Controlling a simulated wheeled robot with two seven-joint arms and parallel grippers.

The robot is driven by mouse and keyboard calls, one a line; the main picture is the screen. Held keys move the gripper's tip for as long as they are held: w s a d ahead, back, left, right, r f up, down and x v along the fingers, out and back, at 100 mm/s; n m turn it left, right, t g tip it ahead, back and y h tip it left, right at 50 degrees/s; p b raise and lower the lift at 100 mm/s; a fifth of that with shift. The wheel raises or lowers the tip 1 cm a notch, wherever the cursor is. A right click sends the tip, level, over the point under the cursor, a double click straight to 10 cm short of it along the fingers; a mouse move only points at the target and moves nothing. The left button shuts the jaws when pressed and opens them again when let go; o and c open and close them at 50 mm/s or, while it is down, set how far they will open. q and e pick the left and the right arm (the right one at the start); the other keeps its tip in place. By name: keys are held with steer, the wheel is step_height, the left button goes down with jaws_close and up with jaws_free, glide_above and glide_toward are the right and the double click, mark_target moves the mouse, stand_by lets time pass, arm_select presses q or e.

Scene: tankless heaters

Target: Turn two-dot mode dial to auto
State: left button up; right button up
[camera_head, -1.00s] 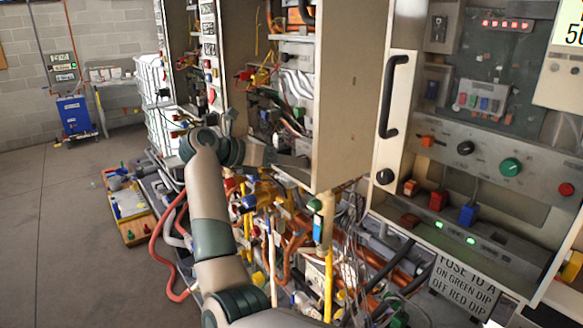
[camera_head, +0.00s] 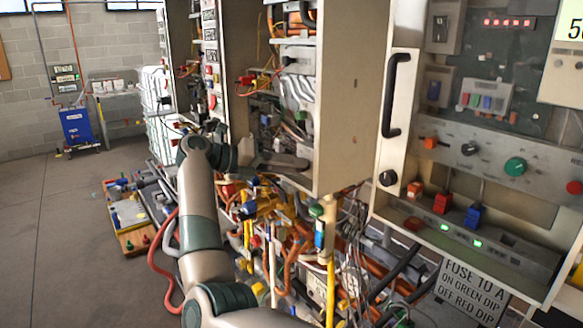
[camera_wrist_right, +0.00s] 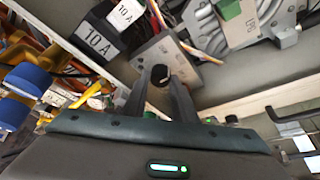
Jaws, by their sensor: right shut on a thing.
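A black round dial (camera_wrist_right: 160,75) stands out from a grey plate (camera_wrist_right: 182,70) in the right wrist view. My right gripper (camera_wrist_right: 162,90) is shut on this dial, one finger on each side. I cannot make out two dots, mode marks or the dial's setting. In the head view my right gripper (camera_head: 303,163) reaches into the lower part of the open middle cabinet (camera_head: 345,100), and the dial is hidden there. My left gripper is not in view.
Boxes labelled 10 A (camera_wrist_right: 97,40) sit beside the dial's plate. Pipes and cables crowd the space below the cabinet. Floor (camera_head: 70,230) is clear at left.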

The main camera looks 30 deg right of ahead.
steer(key=o, duration=1)
steer(key=shift+o, duration=0.2)
steer(key=shift+m, duration=0.3)
